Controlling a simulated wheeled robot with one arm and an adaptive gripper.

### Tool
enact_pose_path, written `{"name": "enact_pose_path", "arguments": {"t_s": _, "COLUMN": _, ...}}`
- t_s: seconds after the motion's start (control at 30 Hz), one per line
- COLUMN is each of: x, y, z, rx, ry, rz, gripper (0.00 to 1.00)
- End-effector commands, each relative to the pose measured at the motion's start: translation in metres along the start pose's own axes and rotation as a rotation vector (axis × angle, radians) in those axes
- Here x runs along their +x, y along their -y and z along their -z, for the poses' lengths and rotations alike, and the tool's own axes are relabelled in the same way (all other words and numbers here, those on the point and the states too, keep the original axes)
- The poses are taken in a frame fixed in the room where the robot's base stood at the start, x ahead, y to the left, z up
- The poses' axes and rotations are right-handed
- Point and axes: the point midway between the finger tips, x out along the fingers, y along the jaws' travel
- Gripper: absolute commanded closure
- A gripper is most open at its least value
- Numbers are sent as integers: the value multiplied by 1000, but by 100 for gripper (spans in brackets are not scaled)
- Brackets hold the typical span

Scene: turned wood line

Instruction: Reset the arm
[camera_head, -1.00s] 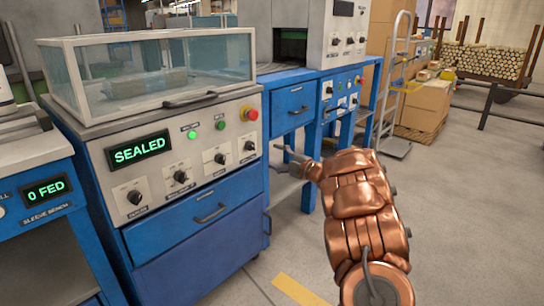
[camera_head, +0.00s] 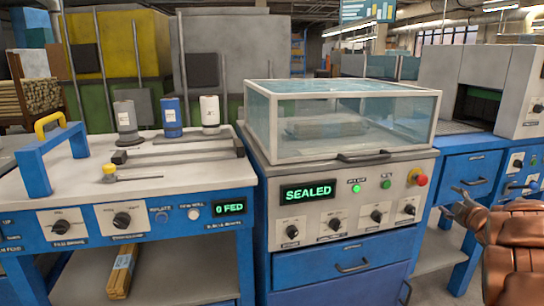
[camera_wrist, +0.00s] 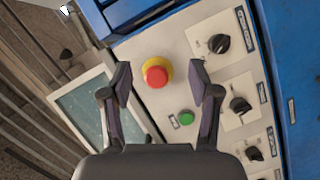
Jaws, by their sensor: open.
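My copper-coloured arm shows at the right edge of the head view, with my gripper (camera_head: 464,200) at its end in front of the blue bench. In the wrist view my gripper (camera_wrist: 160,82) is open, its two dark fingers apart with nothing between them. Beyond the fingers lies the red stop button on a yellow collar (camera_wrist: 157,74), with a green button (camera_wrist: 186,118) close by. The same red button (camera_head: 418,178) sits at the right end of the panel under the glass-topped case. I cannot tell the exact gap between fingers and panel.
The blue cabinet has a display (camera_head: 308,192) reading SEALED and a glass case (camera_head: 340,115) on top. At left, a sleeve bench (camera_head: 70,190) reads 0 FED and carries several canisters and a blue frame (camera_head: 38,165). Another blue machine (camera_head: 475,168) stands at right.

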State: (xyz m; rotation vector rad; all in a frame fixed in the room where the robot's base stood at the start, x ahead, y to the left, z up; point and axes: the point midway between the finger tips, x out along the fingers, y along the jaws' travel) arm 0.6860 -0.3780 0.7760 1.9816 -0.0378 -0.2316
Motion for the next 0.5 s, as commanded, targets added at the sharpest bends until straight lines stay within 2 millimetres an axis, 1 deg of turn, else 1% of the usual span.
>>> {"name": "enact_pose_path", "arguments": {"t_s": 0.03, "x": -8, "y": -30, "z": 18, "rx": 21, "ry": 55, "rz": -4, "gripper": 39}}
{"name": "enact_pose_path", "arguments": {"t_s": 0.1, "x": -20, "y": -50, "z": 26, "rx": 60, "ry": 141, "rz": -5, "gripper": 39}}
{"name": "enact_pose_path", "arguments": {"t_s": 0.17, "x": -32, "y": -63, "z": 33, "rx": 101, "ry": 214, "rz": -2, "gripper": 39}}
{"name": "enact_pose_path", "arguments": {"t_s": 0.23, "x": -48, "y": -78, "z": 43, "rx": 151, "ry": 294, "rz": 0, "gripper": 39}}
{"name": "enact_pose_path", "arguments": {"t_s": 0.33, "x": -76, "y": -92, "z": 59, "rx": 231, "ry": 404, "rz": 15, "gripper": 39}}
{"name": "enact_pose_path", "arguments": {"t_s": 0.47, "x": -117, "y": -100, "z": 83, "rx": 345, "ry": 540, "rz": 51, "gripper": 39}}
{"name": "enact_pose_path", "arguments": {"t_s": 0.5, "x": -131, "y": -102, "z": 92, "rx": 380, "ry": 577, "rz": 65, "gripper": 39}}
